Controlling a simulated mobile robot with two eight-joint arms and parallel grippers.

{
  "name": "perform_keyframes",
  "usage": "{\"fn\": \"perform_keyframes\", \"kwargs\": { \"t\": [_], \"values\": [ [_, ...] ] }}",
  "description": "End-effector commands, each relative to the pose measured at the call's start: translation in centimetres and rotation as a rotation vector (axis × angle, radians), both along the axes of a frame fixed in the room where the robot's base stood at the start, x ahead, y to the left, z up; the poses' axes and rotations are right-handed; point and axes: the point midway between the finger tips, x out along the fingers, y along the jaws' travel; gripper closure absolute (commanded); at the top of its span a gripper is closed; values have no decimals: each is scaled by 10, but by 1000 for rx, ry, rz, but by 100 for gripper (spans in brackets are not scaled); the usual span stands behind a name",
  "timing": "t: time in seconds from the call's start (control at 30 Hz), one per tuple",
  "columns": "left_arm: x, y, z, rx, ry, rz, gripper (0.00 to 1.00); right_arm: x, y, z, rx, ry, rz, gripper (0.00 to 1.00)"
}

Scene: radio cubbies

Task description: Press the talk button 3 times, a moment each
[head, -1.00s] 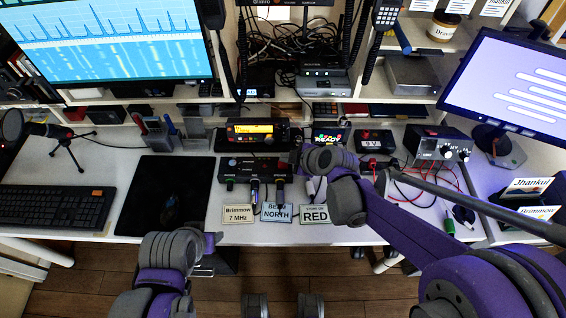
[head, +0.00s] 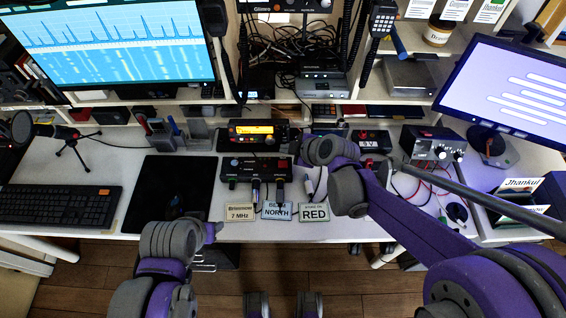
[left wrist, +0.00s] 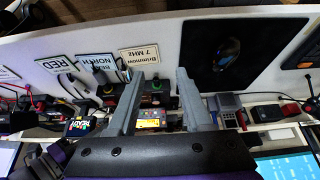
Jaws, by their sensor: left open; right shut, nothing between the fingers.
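A black radio with a yellow display (head: 254,130) stands at the back middle of the desk, and its display also shows in the left wrist view (left wrist: 150,118). A black box with several connectors (head: 255,165) sits in front of it. I cannot make out which part is the talk button. My right gripper (head: 299,152) is shut and empty, just right of the black box and radio, its tips small and partly hidden by its wrist. My left gripper (left wrist: 160,100) is open and empty, near the desk's front edge.
Label cards (head: 314,212) lie at the desk's front. A black mat (head: 150,190) and a keyboard (head: 60,205) are at left. A desk microphone (head: 65,140) stands behind the keyboard. A power supply with red leads (head: 432,145) stands at right.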

Motion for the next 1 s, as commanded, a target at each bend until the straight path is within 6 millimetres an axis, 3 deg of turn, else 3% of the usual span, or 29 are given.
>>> {"fn": "perform_keyframes", "kwargs": {
  "t": [0.2,0.5,1.0],
  "values": [
    [0,0,0,0,0,0,50,0,0,0,0,0,0,100],
    [0,0,0,0,0,0,100,0,0,0,0,0,0,100],
    [0,0,0,0,0,0,100,0,0,0,0,0,0,100]
  ]
}}
